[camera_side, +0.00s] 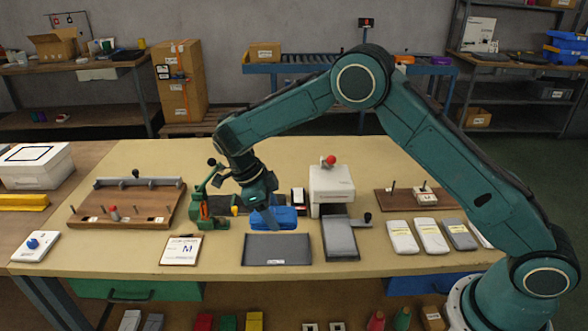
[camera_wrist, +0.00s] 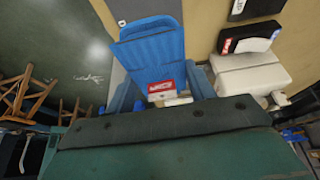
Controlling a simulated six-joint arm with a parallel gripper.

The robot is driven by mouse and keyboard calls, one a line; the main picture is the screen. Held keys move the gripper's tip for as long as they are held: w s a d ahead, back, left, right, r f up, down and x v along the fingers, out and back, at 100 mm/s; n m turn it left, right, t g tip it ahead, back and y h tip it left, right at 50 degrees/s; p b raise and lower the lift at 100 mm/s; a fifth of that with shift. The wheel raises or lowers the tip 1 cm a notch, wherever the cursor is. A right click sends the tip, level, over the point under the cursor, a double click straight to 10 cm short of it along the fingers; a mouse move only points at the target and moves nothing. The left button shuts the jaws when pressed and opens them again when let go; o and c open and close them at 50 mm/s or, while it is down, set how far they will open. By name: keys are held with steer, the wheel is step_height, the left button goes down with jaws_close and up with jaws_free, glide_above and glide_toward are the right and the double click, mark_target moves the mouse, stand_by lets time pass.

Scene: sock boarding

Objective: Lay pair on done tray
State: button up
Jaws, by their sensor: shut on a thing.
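A blue pair of socks (camera_wrist: 150,50) lies flat, one over the other, between my fingers in the wrist view, with a red and white band or label (camera_wrist: 162,88) near the grip. In the side view the pair (camera_side: 284,219) shows as blue beside and behind my gripper (camera_side: 268,217), which is shut on it. The dark grey tray (camera_side: 276,246) with a small white label lies flat just in front of the gripper. A strip of dark grey (camera_wrist: 128,10) shows behind the pair in the wrist view. The gap between pair and tray is hard to judge.
A white machine (camera_side: 331,184) with a red knob stands right of the gripper, with a grey plate (camera_side: 340,238) before it. A green clamp-like device (camera_side: 203,208) stands left. A card marked M (camera_side: 181,250) and several pale flat packs (camera_side: 433,236) lie on the bench.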

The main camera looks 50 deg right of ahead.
mark_target(281, 246)
steer(key=shift+f, duration=4.05)
steer(key=shift+f, duration=0.1)
steer(key=o, duration=1.1)
steer(key=shift+v, duration=3.8)
